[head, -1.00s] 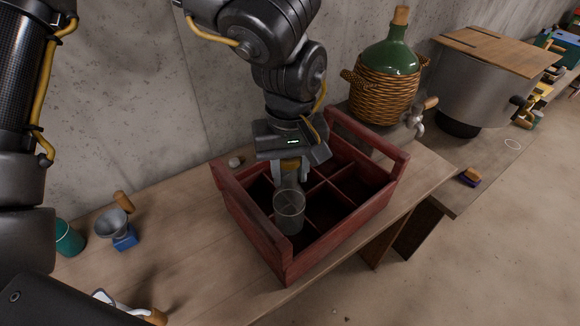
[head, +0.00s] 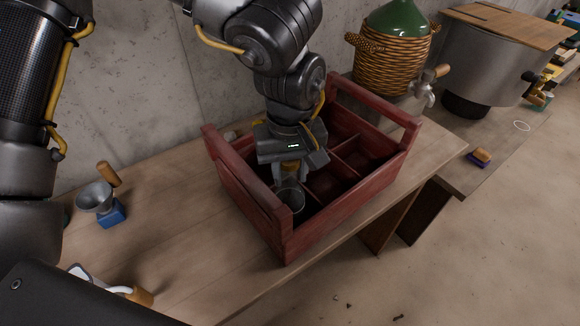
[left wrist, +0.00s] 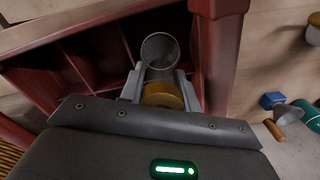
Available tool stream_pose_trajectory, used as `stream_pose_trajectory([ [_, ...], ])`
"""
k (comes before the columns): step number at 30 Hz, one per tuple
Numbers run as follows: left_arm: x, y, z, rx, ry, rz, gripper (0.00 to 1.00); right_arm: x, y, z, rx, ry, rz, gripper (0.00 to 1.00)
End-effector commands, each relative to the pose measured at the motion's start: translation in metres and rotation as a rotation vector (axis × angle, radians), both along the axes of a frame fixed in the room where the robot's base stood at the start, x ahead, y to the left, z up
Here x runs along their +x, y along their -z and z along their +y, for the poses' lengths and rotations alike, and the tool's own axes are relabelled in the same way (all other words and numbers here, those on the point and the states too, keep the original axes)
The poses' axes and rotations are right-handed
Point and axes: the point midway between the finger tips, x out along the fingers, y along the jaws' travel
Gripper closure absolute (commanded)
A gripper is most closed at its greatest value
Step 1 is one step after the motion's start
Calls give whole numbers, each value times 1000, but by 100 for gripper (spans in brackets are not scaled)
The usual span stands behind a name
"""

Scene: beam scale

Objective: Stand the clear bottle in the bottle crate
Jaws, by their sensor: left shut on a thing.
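In the left wrist view, my left gripper's fingers (left wrist: 160,88) lie on both sides of the bottle. My right gripper is not in view.
A metal funnel-like cup on a blue block (head: 105,203) stands on the wooden bench (head: 180,240) at left. A wicker-covered green demijohn (head: 390,60) and a large metal pot (head: 488,65) stand behind the crate at right. The crate's raised end walls flank my gripper.

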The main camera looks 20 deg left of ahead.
Motion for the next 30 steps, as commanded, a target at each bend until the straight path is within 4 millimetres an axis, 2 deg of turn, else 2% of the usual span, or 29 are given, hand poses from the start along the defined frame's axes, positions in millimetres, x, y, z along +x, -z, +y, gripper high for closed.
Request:
stream_pose_trajectory([
  [12,0,0,0,0,0,-1,100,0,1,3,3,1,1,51],
  [30,0,12,0,-1,0,-2,100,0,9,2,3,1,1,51],
])
